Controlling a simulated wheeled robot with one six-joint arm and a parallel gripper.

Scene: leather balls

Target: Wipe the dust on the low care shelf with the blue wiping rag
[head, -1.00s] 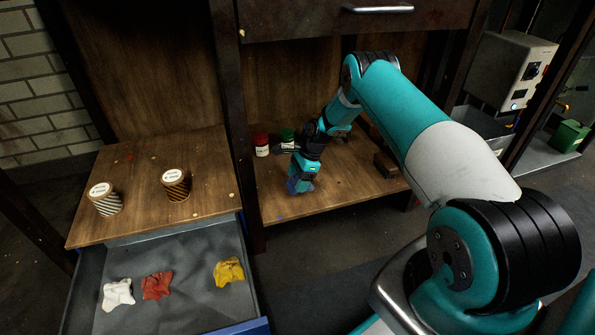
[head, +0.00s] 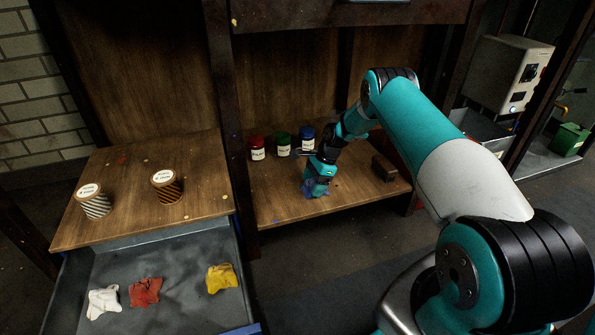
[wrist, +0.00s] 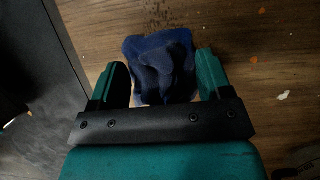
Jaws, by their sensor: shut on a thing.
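The blue wiping rag (wrist: 160,64) is crumpled between the two green fingers of my gripper (wrist: 158,80) in the wrist view. In the head view my gripper (head: 317,186) points down over the low care shelf (head: 275,200), and the rag (head: 314,191) shows as a small blue patch at its tip. The rag is low at the wooden surface; I cannot tell for sure that it touches. In the wrist view, small pale and orange-brown specks (wrist: 283,95) lie on the wood to the right of and above the rag.
Red (head: 256,148), green (head: 283,144) and blue (head: 307,138) lidded jars stand at the shelf's back. A dark brown block (head: 384,168) lies at right. At left, two striped tins stand above an open drawer (head: 190,285) holding white, red and yellow rags. A dark post (head: 232,130) separates the sections.

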